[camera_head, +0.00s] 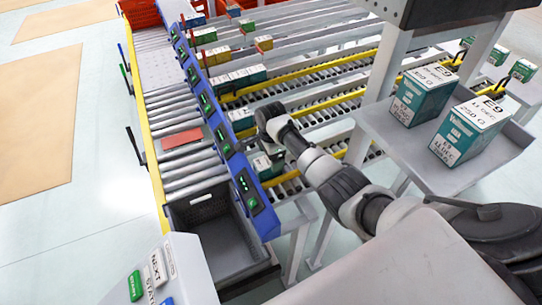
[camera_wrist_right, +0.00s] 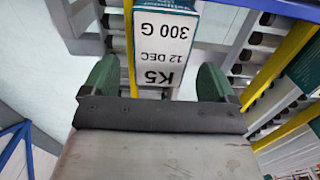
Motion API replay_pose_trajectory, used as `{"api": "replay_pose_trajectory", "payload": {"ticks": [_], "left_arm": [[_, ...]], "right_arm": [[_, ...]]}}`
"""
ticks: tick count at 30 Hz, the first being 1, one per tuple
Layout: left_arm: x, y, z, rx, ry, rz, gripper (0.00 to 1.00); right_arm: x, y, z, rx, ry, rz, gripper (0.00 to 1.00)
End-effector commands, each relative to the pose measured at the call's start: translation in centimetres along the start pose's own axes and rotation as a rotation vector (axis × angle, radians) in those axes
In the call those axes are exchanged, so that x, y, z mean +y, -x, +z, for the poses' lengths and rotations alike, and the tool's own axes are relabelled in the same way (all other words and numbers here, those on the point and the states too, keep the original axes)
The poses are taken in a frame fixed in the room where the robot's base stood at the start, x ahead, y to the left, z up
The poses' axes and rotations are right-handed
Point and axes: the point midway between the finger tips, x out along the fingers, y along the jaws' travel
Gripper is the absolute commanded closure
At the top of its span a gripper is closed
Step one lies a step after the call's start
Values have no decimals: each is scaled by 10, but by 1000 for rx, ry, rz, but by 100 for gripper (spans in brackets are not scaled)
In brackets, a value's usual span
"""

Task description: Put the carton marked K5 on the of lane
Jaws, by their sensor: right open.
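My left gripper is not in view.
Two E9 cartons (camera_head: 468,130) (camera_head: 422,93) stand on a grey shelf (camera_head: 390,130) at right. A blue rail with green displays (camera_head: 250,200) edges the lanes. A grey tote (camera_head: 212,245) stands at the near end of the roller conveyor (camera_head: 190,165). Several cartons (camera_head: 238,77) sit on farther lanes.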

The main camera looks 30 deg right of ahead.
Motion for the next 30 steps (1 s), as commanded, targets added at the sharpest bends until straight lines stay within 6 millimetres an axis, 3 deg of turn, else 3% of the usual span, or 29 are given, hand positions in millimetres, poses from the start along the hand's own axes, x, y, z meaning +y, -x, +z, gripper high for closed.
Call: {"api": "replay_pose_trajectory", "payload": {"ticks": [15, 21, 30], "left_arm": [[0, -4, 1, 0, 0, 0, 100], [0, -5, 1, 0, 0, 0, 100], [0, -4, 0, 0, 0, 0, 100]], "right_arm": [[-1, 91, 0, 0, 0, -4, 12], [0, 103, 0, 0, 0, -1, 12], [0, 103, 0, 0, 0, -1, 12]]}}
